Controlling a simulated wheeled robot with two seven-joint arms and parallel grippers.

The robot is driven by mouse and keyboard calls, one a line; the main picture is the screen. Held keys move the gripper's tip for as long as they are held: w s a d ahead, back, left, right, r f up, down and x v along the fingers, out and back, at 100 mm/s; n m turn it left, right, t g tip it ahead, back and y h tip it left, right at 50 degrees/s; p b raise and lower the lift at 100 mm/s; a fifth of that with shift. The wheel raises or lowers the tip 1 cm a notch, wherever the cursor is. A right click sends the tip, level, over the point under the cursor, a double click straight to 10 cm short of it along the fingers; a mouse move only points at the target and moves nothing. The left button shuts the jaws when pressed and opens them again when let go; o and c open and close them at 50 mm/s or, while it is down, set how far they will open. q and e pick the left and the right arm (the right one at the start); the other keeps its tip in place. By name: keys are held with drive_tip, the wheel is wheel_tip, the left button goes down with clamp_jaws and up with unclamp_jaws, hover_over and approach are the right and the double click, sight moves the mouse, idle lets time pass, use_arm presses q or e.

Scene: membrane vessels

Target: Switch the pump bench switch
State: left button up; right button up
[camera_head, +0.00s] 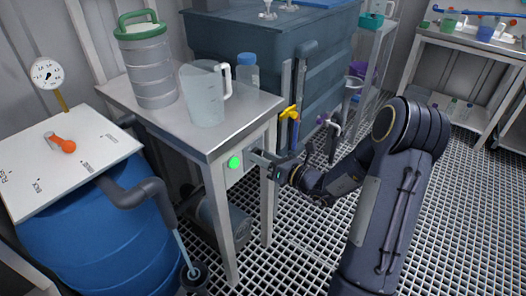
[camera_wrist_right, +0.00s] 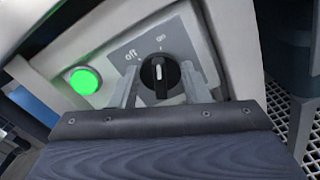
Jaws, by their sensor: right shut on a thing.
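The pump bench switch is a black rotary knob (camera_wrist_right: 159,76) with a white pointer mark, on a grey panel (camera_wrist_right: 122,50) marked "off" and "on". In the right wrist view the pointer is directed up, toward "on". A round green light (camera_wrist_right: 83,80) beside it glows; it also shows in the head view (camera_head: 234,162). My right gripper (camera_wrist_right: 160,88) has a finger on each side of the knob and is shut on it. In the head view my right gripper (camera_head: 258,157) reaches the panel from the right and hides the knob. My left gripper is not in view.
The bench (camera_head: 238,128) carries a metal canister (camera_head: 152,75), a clear jug (camera_head: 203,95) and a blue-capped bottle (camera_head: 247,72). A blue barrel (camera_head: 105,240) stands left. A dark tank (camera_head: 235,40) with yellow (camera_head: 290,112) and purple valve handles is behind. Grated floor lies open to the right.

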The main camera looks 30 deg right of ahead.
drive_tip(key=shift+m+p, duration=0.45)
drive_tip(key=shift+m, duration=0.25)
drive_tip(key=o, duration=0.9)
drive_tip(key=shift+o, duration=0.2)
drive_tip(key=shift+d, duration=0.1)
drive_tip(key=p+v, duration=0.1)
drive_tip(key=v, duration=0.6)
drive_tip(key=shift+s, duration=0.4)
drive_tip(key=shift+d, duration=0.1)
